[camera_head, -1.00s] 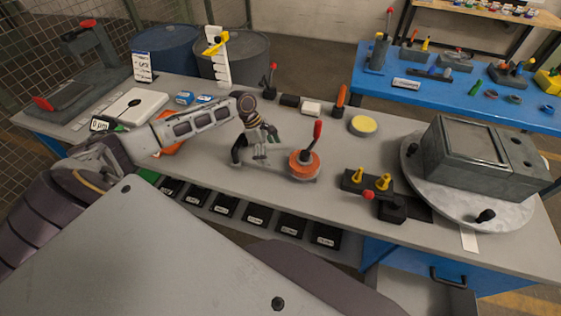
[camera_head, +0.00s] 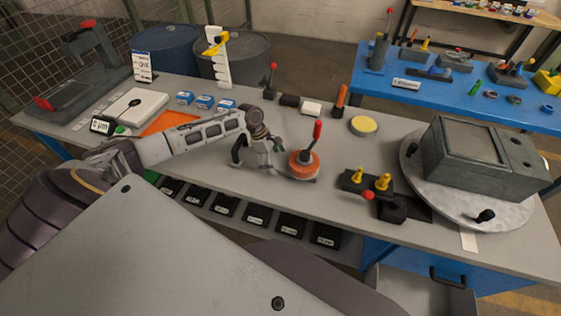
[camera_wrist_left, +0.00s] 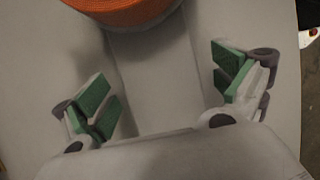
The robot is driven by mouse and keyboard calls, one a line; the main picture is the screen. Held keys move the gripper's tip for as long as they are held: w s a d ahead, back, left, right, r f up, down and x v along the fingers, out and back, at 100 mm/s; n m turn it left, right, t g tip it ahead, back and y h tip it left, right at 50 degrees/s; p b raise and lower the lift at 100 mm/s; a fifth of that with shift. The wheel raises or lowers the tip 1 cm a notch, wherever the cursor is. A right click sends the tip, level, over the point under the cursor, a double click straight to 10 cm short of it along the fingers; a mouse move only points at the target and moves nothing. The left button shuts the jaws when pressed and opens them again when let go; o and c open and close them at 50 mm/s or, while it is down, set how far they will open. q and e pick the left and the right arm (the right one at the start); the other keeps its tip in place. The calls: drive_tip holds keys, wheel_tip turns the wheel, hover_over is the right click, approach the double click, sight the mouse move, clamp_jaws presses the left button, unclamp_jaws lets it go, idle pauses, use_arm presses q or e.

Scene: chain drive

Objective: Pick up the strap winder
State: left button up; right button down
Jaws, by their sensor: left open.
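What I take to be the strap winder (camera_head: 303,165) stands on the grey bench, a round orange drum with an upright red-tipped handle. In the left wrist view its orange drum (camera_wrist_left: 125,10) shows at the top edge, partly cut off, with a pale grey strip running from it between my fingers. My left gripper (camera_head: 258,161) is low over the bench, just left of the drum. In the wrist view my left gripper (camera_wrist_left: 163,92) is open, with its green-padded fingers on either side of the strip and nothing clamped. My right gripper is not in view.
A black block with yellow knobs (camera_head: 370,181) stands right of the winder. Behind are a yellow-topped disc (camera_head: 363,125) and an orange upright handle (camera_head: 340,98). A grey box on a round turntable (camera_head: 455,205) fills the right end. Black bins (camera_head: 255,217) line the front edge.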

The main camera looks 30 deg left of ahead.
sight(275, 160)
use_arm(q)
drive_tip(key=shift+c, duration=0.3)
drive_tip(key=c, duration=1.9)
drive_tip(key=shift+w+r, duration=0.1)
drive_tip(key=shift+c, duration=0.6)
drive_tip(key=shift+r, duration=0.15)
wheel_tip(275, 160, up, 10)
